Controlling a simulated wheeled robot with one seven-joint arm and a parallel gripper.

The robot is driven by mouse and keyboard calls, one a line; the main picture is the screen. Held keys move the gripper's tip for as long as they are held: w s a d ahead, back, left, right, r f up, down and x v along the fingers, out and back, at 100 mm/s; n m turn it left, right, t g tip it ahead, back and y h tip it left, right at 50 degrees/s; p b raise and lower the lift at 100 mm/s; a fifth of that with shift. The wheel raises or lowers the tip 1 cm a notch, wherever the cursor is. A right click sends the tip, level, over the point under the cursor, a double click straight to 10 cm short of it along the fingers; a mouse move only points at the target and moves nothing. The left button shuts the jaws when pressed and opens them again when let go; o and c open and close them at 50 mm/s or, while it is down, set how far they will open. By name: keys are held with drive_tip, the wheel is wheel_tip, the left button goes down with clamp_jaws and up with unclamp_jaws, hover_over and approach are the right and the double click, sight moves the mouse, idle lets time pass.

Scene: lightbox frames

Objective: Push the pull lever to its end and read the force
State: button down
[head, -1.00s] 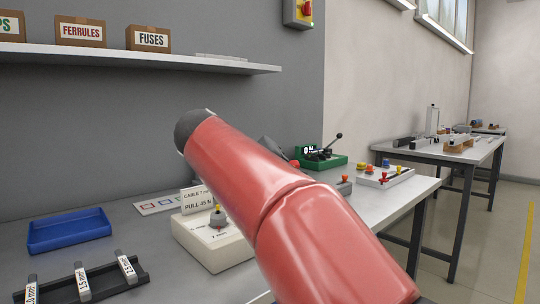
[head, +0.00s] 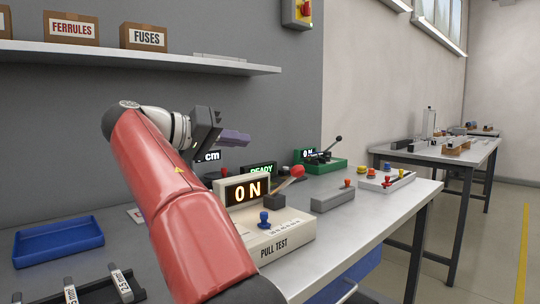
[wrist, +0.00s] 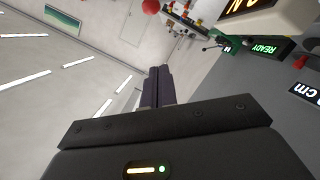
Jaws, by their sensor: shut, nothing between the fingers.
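The pull tester (head: 272,240) is a cream box marked PULL TEST on the bench. Its display (head: 246,191) reads 0 N. The pull lever, with its red ball (head: 298,171), leans up to the right from a dark block on the tester. A blue knob (head: 264,217) stands on its top. My gripper (head: 237,137) is raised above and behind the tester, fingers shut and empty, apart from the lever. In the wrist view, my shut fingers (wrist: 156,86) point away, and a red ball (wrist: 150,6), likely the lever's, shows at the top edge.
A READY display (head: 260,169) and a cm display (head: 210,156) stand behind the tester. To the right are a grey block with a red button (head: 333,199), a green lever device (head: 320,162) and a button tray (head: 386,181). A blue tray (head: 58,243) lies left. A shelf (head: 150,57) hangs above.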

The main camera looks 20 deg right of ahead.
hover_over(285, 183)
drive_tip(key=a, duration=0.2)
drive_tip(key=f, duration=0.2)
drive_tip(key=f+b, duration=0.1)
drive_tip(key=s+f, duration=0.1)
drive_tip(key=f+b, duration=0.1)
drive_tip(key=shift+s+d+b, duration=0.3)
drive_tip(key=shift+d+b, duration=0.05)
